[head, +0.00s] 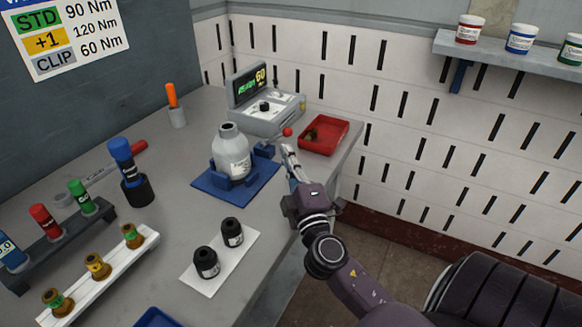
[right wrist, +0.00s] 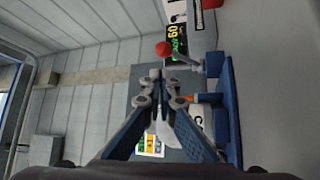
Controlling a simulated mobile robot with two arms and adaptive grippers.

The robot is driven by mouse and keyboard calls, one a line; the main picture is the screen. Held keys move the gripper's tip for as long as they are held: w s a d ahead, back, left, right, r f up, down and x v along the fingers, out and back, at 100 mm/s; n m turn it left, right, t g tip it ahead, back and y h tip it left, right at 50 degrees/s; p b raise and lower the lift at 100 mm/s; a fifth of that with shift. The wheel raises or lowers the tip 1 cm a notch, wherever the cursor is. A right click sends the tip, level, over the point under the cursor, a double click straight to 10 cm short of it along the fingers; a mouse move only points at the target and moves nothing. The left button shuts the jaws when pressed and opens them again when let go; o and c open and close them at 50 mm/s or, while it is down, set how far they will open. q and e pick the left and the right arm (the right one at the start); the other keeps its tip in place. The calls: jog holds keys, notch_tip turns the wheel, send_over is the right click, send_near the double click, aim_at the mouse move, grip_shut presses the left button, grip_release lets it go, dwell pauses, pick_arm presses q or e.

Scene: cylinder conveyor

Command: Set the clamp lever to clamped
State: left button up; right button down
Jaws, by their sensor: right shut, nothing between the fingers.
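The clamp lever has a red ball knob (head: 287,132) and stands at the right side of a blue clamp fixture (head: 208,184). Its knob is up and to the right of the blue clamp block (head: 264,150). A grey-white bottle (head: 231,155) stands upright in the fixture. My right gripper (head: 287,150) is shut and empty, its tips just below the knob in the head view. In the right wrist view the knob (right wrist: 162,48) is just beyond the shut fingertips (right wrist: 160,77), with a small gap in the picture. Whether they touch the lever is unclear. My left gripper is out of view.
Behind the fixture is a grey display unit (head: 262,112). A red tray (head: 325,136) lies to the right of the lever. Two black-capped jars on a white plate (head: 212,278) are in front. A blue-topped tool (head: 122,160) stands to the left.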

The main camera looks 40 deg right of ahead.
jog(key=v, duration=0.5)
jog(key=shift+s, duration=0.1)
jog(key=shift+f, duration=0.1)
dwell(0.4)
